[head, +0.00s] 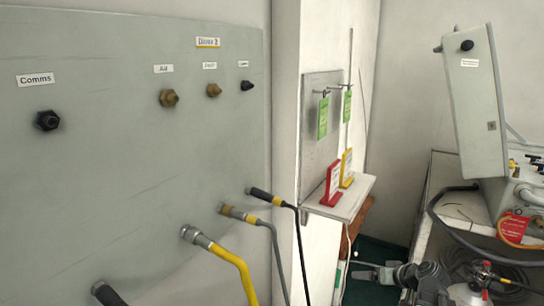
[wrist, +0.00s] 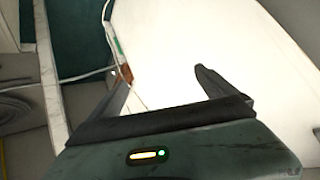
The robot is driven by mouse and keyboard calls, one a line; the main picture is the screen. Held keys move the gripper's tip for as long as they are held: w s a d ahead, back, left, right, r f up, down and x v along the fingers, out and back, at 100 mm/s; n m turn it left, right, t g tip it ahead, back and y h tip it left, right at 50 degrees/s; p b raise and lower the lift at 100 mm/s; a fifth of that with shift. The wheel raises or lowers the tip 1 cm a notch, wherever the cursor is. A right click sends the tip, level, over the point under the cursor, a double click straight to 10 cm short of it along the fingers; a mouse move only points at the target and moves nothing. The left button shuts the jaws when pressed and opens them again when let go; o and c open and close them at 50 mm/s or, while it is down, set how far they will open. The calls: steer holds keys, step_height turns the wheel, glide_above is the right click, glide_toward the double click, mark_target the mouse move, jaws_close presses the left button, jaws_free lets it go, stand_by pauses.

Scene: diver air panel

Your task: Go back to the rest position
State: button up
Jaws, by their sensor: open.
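My gripper (head: 360,271) shows low in the head view, right of centre, below the small shelf and in front of the dark green floor. In the wrist view my gripper (wrist: 159,70) has its two fingers spread apart with nothing between them. Behind the fingers is a bright white surface. The grey air panel (head: 110,130) fills the left of the head view, well away from my gripper.
Black, grey and yellow hoses (head: 236,262) hang at the panel's lower right. A shelf (head: 342,197) holds red and yellow signs, with green tags above. A grey cabinet (head: 478,105) and coiled hoses stand at the right. Some dark green floor (head: 372,255) is clear.

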steer(key=s+a+f+g+h, duration=0.1)
steer(key=s+a+f+g, duration=0.25)
steer(key=a, duration=0.45)
steer(key=s+a+f+g+h, duration=0.2)
steer(key=s+a+g, duration=0.15)
steer(key=a, duration=0.35)
steer(key=s+a+f+g+h, duration=0.1)
steer(key=s+a+f+g, duration=0.25)
steer(key=a, duration=0.45)
step_height(320, 180, up, 22)
steer(key=t+p, duration=0.1)
steer(key=p, duration=2.1)
steer(key=shift+d+r, duration=0.15)
steer(key=shift+d, duration=0.1)
steer(key=shift+w, duration=0.15)
